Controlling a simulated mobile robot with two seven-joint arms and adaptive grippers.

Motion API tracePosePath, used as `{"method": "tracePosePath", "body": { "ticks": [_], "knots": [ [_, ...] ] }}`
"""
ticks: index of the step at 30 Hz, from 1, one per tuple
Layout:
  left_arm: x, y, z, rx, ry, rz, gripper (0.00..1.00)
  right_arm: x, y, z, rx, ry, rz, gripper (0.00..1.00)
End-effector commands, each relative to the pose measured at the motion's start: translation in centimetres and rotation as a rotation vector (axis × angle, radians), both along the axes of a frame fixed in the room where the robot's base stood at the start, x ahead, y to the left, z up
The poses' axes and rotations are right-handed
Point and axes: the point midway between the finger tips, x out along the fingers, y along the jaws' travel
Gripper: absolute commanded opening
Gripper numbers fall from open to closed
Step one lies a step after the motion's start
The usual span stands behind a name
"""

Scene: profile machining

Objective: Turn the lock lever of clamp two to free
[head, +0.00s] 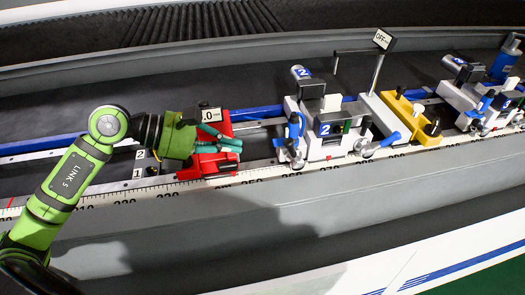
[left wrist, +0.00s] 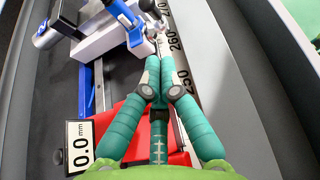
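Clamp two (head: 325,138) is a white and grey block with a blue "2" label, standing on the rail right of my left gripper. A blue lever handle (head: 294,130) stands on its left side; it also shows in the left wrist view (left wrist: 127,18). A metal lever (head: 375,146) with a pale blue tip sits at its lower right. I cannot tell which one is the lock lever. My left gripper (head: 240,142) is above the red block (head: 208,164), pointing toward clamp two. Its teal fingers meet at the tips (left wrist: 158,78), with nothing between them, apart from the clamp. My right gripper is out of view.
A "0.0" display (left wrist: 80,146) stands on the red block. A yellow block (head: 408,118) and an "OFF" sign (head: 382,40) on a post stand right of clamp two. More clamps (head: 482,92) stand farther right. The grey front ledge (head: 250,215) is clear.

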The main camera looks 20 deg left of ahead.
Motion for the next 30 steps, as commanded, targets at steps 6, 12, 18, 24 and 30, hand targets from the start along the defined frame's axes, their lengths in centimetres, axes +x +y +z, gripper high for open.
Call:
{"method": "tracePosePath", "body": {
  "ticks": [6,12,18,24,30],
  "knots": [
    [1.1,-1.8,-0.6,-0.001,0.004,-0.004,0.0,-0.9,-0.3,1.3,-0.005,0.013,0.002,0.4],
    [3.0,-4.6,-2.1,-0.005,0.004,-0.003,0.0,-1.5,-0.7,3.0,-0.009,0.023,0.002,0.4],
    [4.5,-6.7,-3.5,-0.003,0.002,-0.001,0.0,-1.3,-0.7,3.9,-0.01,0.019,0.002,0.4],
    [4.9,-7.4,-4.2,0.001,0.003,-0.001,0.0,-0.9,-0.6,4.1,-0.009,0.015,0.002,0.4],
    [4.9,-7.4,-4.3,0.001,0.002,-0.002,0.0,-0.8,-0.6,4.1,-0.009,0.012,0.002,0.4]
  ]
}}
